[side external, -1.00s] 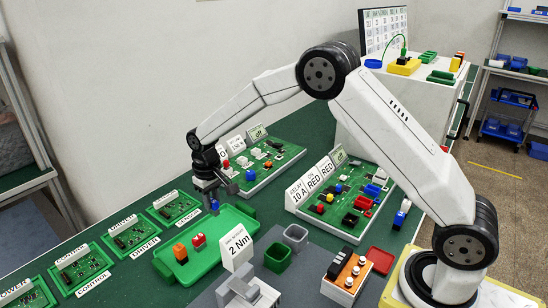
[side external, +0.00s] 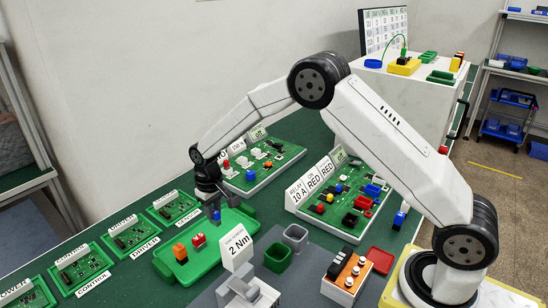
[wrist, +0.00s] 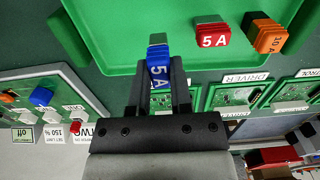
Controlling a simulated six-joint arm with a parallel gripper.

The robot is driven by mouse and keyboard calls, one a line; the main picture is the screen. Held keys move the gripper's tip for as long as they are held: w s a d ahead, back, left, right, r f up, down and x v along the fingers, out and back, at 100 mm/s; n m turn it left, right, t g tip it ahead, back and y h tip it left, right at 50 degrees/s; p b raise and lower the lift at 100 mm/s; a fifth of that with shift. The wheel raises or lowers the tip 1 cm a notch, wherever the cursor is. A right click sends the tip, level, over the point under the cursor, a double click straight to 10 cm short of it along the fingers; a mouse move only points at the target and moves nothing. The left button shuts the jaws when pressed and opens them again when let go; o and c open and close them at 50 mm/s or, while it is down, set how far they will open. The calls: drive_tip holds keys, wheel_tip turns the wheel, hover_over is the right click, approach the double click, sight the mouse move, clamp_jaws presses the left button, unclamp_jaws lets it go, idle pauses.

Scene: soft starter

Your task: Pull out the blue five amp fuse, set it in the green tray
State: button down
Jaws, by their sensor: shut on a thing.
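My gripper (side external: 212,203) is shut on the blue 5 A fuse (wrist: 159,72), which shows between the fingertips in the wrist view. In the side view the blue fuse (side external: 216,215) hangs upright low over the far part of the green tray (side external: 212,259). I cannot tell whether it touches the tray floor. The tray also fills the top of the wrist view (wrist: 110,40). A red 5 A fuse (side external: 198,241) and an orange 10 A fuse (side external: 180,253) stand in the tray, apart from the blue one.
A green board with a blue knob (side external: 251,175) lies behind the tray. Another populated board (side external: 345,205) is to its right. Small labelled boards (side external: 127,236) line the left. A 2 Nm sign (side external: 237,248) stands by the tray's near right edge. The tray's middle has free room.

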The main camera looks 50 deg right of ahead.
sight(215, 222)
drive_tip(key=shift+f, duration=2.25)
drive_tip(key=shift+c, duration=2.3)
unclamp_jaws()
drive_tip(key=shift+r, duration=3.85)
drive_tip(key=shift+s, duration=0.1)
